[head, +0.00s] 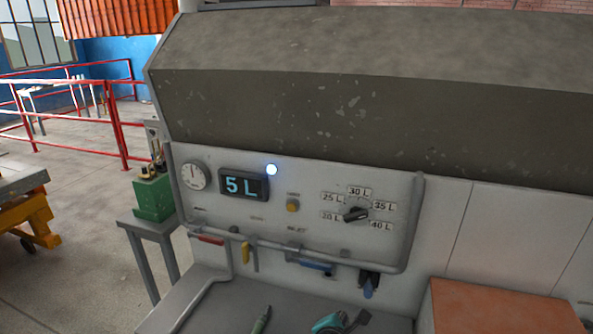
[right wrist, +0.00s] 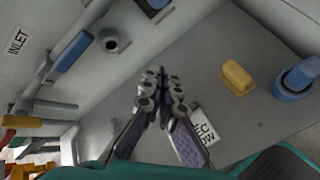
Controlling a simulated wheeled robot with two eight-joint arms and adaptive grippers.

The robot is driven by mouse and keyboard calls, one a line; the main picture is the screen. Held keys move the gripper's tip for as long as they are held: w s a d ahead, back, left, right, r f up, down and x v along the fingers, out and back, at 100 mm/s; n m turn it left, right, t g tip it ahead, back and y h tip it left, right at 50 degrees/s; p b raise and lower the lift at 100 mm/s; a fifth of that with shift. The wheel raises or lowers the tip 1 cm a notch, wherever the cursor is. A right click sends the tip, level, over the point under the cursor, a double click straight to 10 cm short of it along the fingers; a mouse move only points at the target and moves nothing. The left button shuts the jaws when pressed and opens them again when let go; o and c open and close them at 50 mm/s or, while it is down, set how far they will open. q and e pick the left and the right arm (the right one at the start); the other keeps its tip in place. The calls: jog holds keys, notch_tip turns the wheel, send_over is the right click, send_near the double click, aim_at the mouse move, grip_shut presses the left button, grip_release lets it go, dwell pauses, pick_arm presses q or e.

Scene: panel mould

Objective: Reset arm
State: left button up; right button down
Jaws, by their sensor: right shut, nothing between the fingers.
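My right gripper (right wrist: 160,78) shows in the right wrist view with its fingers together and nothing between them. It points toward the grey panel surface, apart from the yellow handle (right wrist: 237,78) and the blue knob (right wrist: 296,80) to its right. In the head view, a teal and black part of my right arm (head: 338,322) shows at the bottom edge, below the control panel (head: 230,225). I cannot make out its fingertips there. My left gripper is not recognisable in either view.
The panel carries a display (head: 244,186) reading 5 L, a lit round lamp (head: 271,169), a gauge (head: 193,176) and a rotary selector (head: 356,214). Coloured levers, including a blue one (head: 316,265), jut out below. A reddish-brown block top (head: 500,308) stands at the lower right.

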jog(key=s+d+m+g+y, duration=0.1)
jog(key=s+d+m+y, duration=0.1)
jog(key=s+m, duration=0.5)
jog(key=s+d+m+g+y, duration=0.2)
jog(key=s+d+m, duration=0.2)
jog(key=m, duration=1)
jog(key=s, duration=0.3)
jog(key=shift+s+d+f+m, duration=0.25)
jog(key=shift+d+f+m, duration=0.1)
jog(key=shift+d+m, duration=0.05)
